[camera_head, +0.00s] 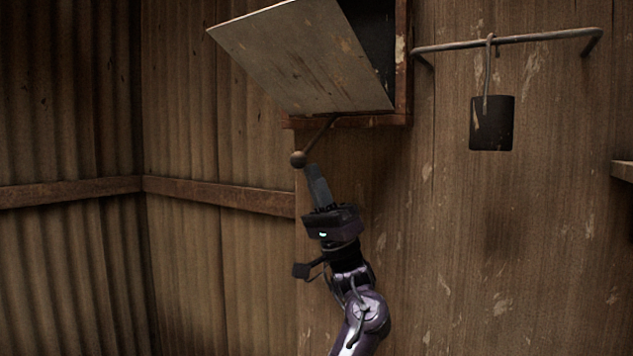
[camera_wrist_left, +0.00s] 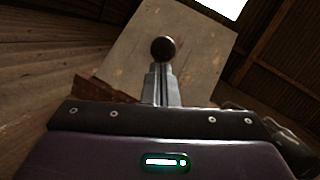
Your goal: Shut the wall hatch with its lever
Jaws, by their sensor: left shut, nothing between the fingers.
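The wall hatch (camera_head: 305,60) is a wooden frame with a flat grey-brown door panel that stands open, tilted out from the dark opening. The panel also shows in the left wrist view (camera_wrist_left: 205,55). The lever (camera_head: 298,158) is a thin rod with a round dark knob, hanging below the frame's lower edge. My left gripper (camera_head: 311,168) is shut and empty, with its fingertips just below the knob. In the left wrist view the knob (camera_wrist_left: 163,49) stands right beyond the fingertips; I cannot tell whether they touch. My right gripper is not in view.
A metal rail (camera_head: 520,38) on the wall right of the hatch carries a hanging dark can (camera_head: 491,123). A wooden ledge (camera_head: 623,171) juts in at the right edge. A horizontal beam (camera_head: 220,195) crosses the corrugated wall at left. The wall below the can is clear.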

